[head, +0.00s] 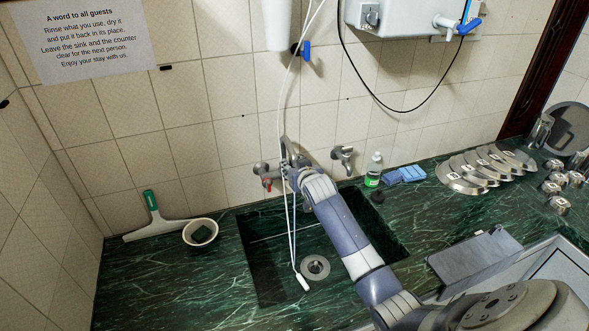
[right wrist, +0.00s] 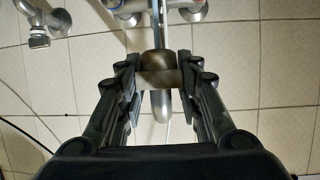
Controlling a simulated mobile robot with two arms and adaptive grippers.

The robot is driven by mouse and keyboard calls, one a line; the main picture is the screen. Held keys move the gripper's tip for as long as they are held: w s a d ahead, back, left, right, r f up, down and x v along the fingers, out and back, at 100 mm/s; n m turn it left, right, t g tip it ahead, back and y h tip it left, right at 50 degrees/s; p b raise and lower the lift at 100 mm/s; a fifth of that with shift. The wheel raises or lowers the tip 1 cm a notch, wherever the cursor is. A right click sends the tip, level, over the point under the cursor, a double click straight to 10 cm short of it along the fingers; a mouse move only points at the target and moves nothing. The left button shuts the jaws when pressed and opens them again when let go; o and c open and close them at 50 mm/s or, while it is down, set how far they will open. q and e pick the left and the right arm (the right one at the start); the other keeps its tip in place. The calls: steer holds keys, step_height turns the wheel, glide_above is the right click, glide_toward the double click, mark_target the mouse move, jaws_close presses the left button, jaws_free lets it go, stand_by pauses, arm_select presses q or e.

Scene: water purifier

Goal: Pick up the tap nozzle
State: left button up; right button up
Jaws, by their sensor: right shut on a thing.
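In the head view my right gripper (head: 287,158) is at the wall tap with the red handle (head: 268,183), above the back of the sink. In the right wrist view the fingers (right wrist: 158,80) are shut on a round metal piece (right wrist: 157,64), which looks like the tap nozzle. A curved metal tube (right wrist: 160,104) shows beyond it. Whether the piece is still joined to the tap is unclear. A thin white hose (head: 291,225) passes by the gripper, and its white end (head: 304,281) hangs over the sink. My left gripper is not in view.
The dark green sink (head: 262,265) has a metal drain (head: 316,266). A second tap (head: 343,155), a soap bottle (head: 374,170) and blue sponges (head: 404,175) are to the right. A squeegee (head: 155,225) and white bowl (head: 200,231) are left. The front left counter is clear.

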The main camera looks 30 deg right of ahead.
steer(key=shift+b, duration=0.45)
steer(key=shift+s+a, duration=0.1)
steer(key=shift+s, duration=0.1)
steer(key=s+a+b, duration=0.2)
steer(key=s, duration=0.6)
steer(key=s+a+b, duration=0.3)
steer(key=s, duration=0.5)
steer(key=shift+s+a, duration=0.15)
steer(key=shift+s, duration=0.25)
steer(key=shift+r, duration=0.1)
